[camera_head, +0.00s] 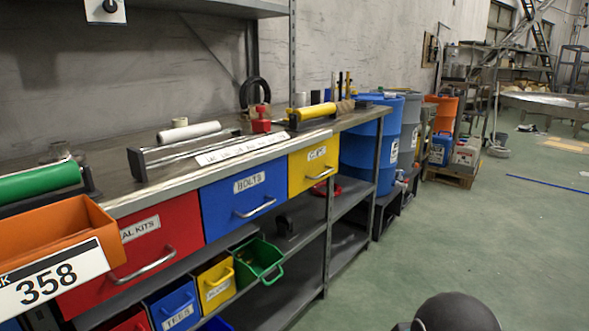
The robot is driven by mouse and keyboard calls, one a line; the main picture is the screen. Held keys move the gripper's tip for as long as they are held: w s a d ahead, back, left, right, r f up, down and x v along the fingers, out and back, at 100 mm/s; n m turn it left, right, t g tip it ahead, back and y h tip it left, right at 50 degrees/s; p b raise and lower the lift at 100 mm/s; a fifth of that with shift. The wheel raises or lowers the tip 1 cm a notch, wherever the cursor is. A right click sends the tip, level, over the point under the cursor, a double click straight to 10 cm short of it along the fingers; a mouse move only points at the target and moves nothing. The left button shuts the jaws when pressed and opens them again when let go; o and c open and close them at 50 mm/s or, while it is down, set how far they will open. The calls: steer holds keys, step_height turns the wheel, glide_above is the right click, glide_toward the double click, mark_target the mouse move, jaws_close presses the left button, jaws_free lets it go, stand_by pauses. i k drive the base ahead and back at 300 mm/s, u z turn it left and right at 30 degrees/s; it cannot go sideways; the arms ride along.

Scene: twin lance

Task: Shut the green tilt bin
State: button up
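The green tilt bin (258,261) is in the row of small bins under the workbench, right of the yellow tilt bin (215,284). It is tilted out at the top, and its dark inside and front handle show. A rounded black part of my arm (455,313) shows at the bottom edge, well to the right of the bin. My gripper's fingers are not in view.
Above the bins are closed red (135,255), blue (245,200) and yellow (314,165) drawers with protruding handles. Open green floor (480,240) lies to the right of the bench.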

mark_target(252, 260)
steer(key=u, duration=1.1)
steer(key=k, duration=0.65)
steer(key=z, duration=0.35)
steer(key=i, duration=0.5)
